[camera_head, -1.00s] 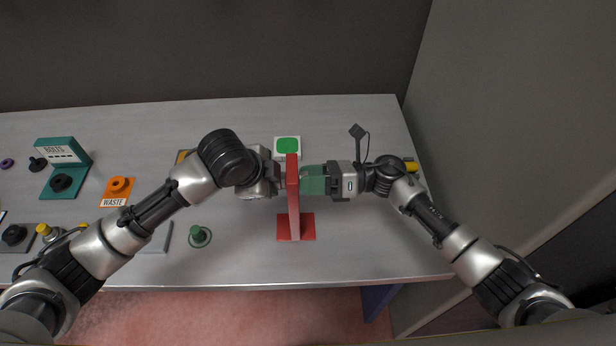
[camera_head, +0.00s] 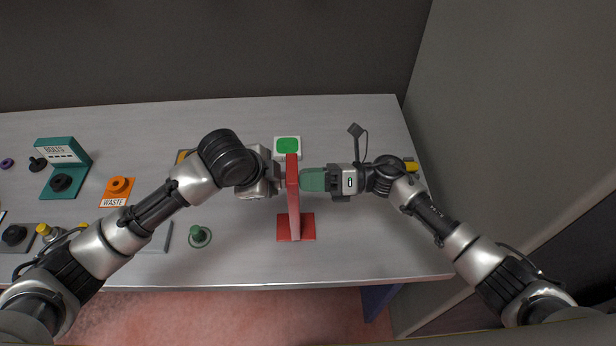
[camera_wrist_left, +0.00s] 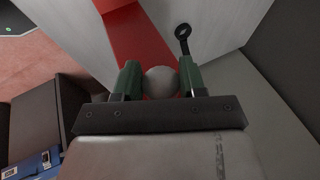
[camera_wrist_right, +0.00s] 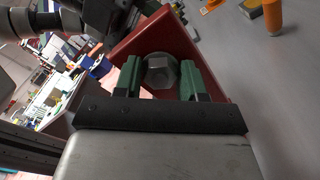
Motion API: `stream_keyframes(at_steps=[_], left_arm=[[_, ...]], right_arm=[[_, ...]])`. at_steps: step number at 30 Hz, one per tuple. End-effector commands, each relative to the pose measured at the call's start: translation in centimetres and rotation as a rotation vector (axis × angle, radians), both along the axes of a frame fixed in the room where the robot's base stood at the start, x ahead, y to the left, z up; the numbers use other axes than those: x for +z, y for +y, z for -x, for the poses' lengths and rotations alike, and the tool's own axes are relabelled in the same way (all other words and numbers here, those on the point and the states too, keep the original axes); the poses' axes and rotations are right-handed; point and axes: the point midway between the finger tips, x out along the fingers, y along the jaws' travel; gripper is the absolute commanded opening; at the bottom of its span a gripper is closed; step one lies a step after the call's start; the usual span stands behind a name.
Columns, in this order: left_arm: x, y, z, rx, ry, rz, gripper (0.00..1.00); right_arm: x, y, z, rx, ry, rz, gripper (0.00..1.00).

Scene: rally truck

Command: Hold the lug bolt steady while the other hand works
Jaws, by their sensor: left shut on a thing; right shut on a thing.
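A red upright plate (camera_head: 293,195) on a red foot (camera_head: 309,228) stands between my two grippers. My left gripper (camera_head: 279,180) is at its left face, mostly hidden by its wrist. In the left wrist view, its green fingers (camera_wrist_left: 160,85) are shut on a round grey part (camera_wrist_left: 161,80), seemingly the lug bolt's rounded end. My right gripper (camera_head: 313,180) is at the plate's right face. In the right wrist view, its green fingers (camera_wrist_right: 161,80) are shut on a grey hexagonal piece (camera_wrist_right: 160,69) against the red plate. The inside of the plate is hidden.
A white pad with a green top (camera_head: 288,147) lies behind the plate. A green peg (camera_head: 199,235) stands at the left front. The teal bolts holder (camera_head: 63,152) and orange waste pad (camera_head: 117,190) are farther left. A grey wall (camera_head: 510,130) rises beyond the table's right edge.

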Motion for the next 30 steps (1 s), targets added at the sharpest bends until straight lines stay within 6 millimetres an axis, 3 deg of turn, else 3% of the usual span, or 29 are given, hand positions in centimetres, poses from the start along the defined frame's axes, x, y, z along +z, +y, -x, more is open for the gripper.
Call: stream_keyframes(at_steps=[18,28,29,30], left_arm=[[0.07,-0.03,0.00,0.000,-0.001,0.001,0.00],[0.08,-0.04,0.00,-0.001,-0.001,0.001,0.00],[0.08,-0.05,0.01,-0.001,-0.001,0.001,0.00],[0.08,-0.05,0.01,-0.001,-0.001,0.001,0.00]], right_arm=[[-0.03,0.05,-0.07,-0.002,0.903,0.002,0.20],[-0.05,0.08,-0.05,-0.002,0.975,0.000,0.20],[-0.05,0.08,-0.05,-0.002,0.975,0.000,0.43],[-0.05,0.09,-0.05,-0.002,0.974,0.000,0.50]])
